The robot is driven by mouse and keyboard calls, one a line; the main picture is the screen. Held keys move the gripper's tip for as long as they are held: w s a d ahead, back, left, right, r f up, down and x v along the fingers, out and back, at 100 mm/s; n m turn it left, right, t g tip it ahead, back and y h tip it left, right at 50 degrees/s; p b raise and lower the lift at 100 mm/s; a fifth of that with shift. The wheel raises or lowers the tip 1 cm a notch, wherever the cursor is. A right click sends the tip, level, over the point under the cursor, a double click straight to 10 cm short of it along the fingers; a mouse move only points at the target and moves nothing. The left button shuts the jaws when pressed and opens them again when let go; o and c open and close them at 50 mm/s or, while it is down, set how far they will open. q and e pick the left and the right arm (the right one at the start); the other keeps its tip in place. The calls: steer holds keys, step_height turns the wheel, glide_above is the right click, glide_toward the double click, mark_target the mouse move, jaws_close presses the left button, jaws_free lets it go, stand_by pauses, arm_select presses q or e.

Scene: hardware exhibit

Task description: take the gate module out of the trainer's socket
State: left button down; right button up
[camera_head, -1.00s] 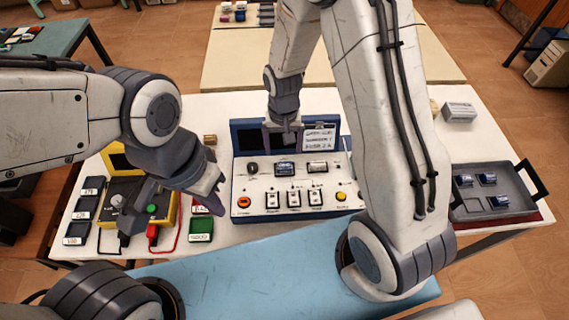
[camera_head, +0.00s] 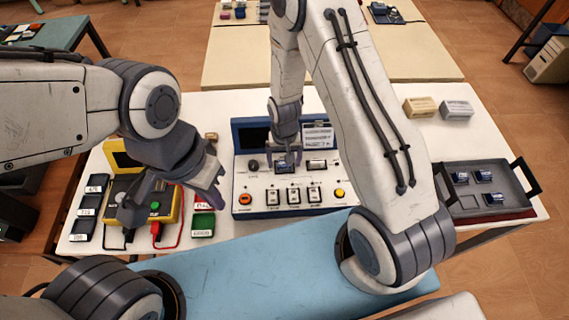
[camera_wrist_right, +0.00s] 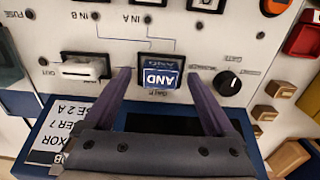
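The trainer (camera_head: 255,205) is a white sloped panel with a blue case in the middle of the table. The gate module (camera_wrist_right: 158,72), blue and marked AND, sits in its socket; it also shows in the head view (camera_head: 284,167). My right gripper (camera_wrist_right: 160,78) is open, with one finger on each side of the module and a visible gap to each; in the head view the gripper (camera_head: 288,158) is over the panel. My left gripper (camera_head: 172,207) is open and empty above the yellow meter.
A second socket holds a white piece (camera_wrist_right: 85,68). A grey tray (camera_head: 465,208) with several blue modules is at the right. The yellow meter (camera_head: 172,212) and dark boxes (camera_head: 87,208) are at the left. Two small boxes (camera_head: 421,107) stand at the back right.

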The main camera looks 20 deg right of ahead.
jaws_close()
steer(key=shift+r, duration=0.15)
